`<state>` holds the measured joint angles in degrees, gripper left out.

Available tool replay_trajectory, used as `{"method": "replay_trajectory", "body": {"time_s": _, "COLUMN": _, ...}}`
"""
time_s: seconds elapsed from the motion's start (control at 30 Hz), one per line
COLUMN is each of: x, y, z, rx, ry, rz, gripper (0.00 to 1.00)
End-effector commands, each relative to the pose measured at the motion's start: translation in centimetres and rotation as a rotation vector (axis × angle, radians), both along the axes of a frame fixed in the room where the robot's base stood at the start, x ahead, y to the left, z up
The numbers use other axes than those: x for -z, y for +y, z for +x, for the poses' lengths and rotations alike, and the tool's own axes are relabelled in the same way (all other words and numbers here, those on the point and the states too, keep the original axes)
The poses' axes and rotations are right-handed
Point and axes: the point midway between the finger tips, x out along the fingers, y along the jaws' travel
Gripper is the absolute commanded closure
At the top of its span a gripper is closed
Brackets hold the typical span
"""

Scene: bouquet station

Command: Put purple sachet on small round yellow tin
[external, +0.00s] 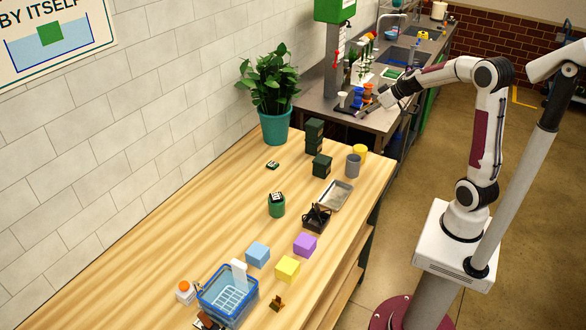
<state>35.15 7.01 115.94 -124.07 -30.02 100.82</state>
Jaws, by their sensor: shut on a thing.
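My gripper (366,111) is at the upper right, over the near end of the grey counter. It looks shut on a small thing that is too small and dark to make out. A small round yellow tin (360,149) stands near the far right corner of the wooden table, just behind a grey cup (353,166). My gripper is beyond the tin, apart from it. I cannot make out a purple sachet for certain. A purple cube-like block (305,245) sits on the wooden table, well away from my gripper.
The wooden table (150,245) also holds dark green boxes (321,166), a metal tray (336,195), a black holder (316,219), a blue basket (228,293) and blue and yellow blocks. A potted plant (268,85) stands at the back. Blue and orange items (357,97) stand near my gripper.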

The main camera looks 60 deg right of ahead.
Motion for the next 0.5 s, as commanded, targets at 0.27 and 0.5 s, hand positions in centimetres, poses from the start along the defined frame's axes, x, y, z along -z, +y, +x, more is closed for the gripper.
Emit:
{"method": "replay_trajectory", "body": {"time_s": 0.27, "x": -0.4, "y": 3.2, "z": -3.1, "rx": -0.218, "ry": 0.001, "rz": 0.002, "gripper": 0.83}}
{"method": "replay_trajectory", "body": {"time_s": 0.5, "x": 0.0, "y": 6.1, "z": -4.2, "rx": -0.357, "ry": 0.001, "rz": 0.000, "gripper": 0.83}}
